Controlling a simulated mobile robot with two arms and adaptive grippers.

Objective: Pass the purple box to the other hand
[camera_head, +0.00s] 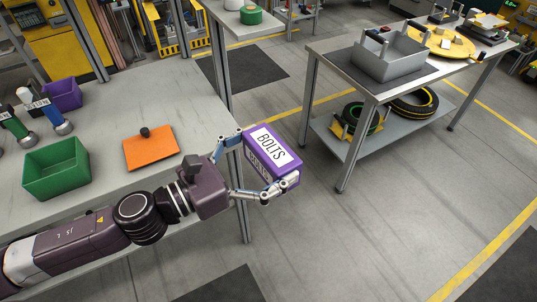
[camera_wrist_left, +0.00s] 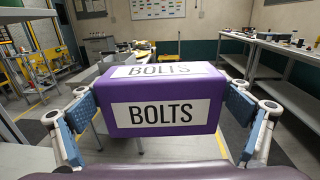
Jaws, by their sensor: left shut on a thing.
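The purple box (camera_head: 271,148) has white labels reading BOLTS. My left gripper (camera_head: 268,165) is shut on it and holds it in the air, past the right edge of the near table. In the left wrist view the purple box (camera_wrist_left: 165,101) sits between the two blue-padded fingers of the left gripper (camera_wrist_left: 160,115), with its BOLTS label facing the camera. My right gripper is not in either view.
The near table (camera_head: 180,95) holds a green bin (camera_head: 57,168), an orange plate (camera_head: 150,148) and another purple bin (camera_head: 63,95). A second table (camera_head: 350,70) with a grey tray (camera_head: 390,58) stands at the right, with tyres (camera_head: 413,102) on its lower shelf. Open floor lies between the tables.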

